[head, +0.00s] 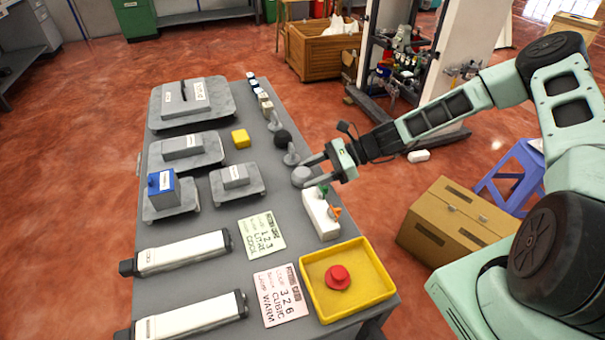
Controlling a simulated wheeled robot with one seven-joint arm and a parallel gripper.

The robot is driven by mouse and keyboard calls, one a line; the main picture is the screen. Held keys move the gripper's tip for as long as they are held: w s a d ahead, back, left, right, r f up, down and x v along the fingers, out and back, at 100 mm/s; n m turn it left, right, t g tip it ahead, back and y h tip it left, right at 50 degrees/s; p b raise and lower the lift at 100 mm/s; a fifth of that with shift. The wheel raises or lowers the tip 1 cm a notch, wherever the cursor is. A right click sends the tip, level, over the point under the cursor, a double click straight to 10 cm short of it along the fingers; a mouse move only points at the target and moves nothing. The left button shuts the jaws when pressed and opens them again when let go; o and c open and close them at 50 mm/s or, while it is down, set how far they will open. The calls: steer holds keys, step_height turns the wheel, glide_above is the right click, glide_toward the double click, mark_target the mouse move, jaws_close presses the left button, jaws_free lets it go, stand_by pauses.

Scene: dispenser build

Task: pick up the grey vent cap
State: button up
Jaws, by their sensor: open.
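A rounded grey piece (301,175), which looks like the grey vent cap, sits at the right edge of the grey table (210,222). My gripper (309,171) is open and reaches in from the right, with its fingertips at this piece. I cannot tell whether the fingers touch it or are around it. Two smaller grey pieces with upright stems, a nearer one (291,156) and a farther one (274,123), stand behind it along the same edge.
A black ball (283,137) stands between the stemmed pieces. A white block (321,214) with green and orange pieces is just in front of my gripper. A yellow tray (376,290) holds a red knob (338,277). Grey trays with labelled blocks fill the left side.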

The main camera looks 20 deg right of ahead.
steer(key=shift+x, duration=1.35)
steer(key=c, duration=0.8)
steer(key=shift+o, duration=0.2)
steer(key=shift+r, duration=0.1)
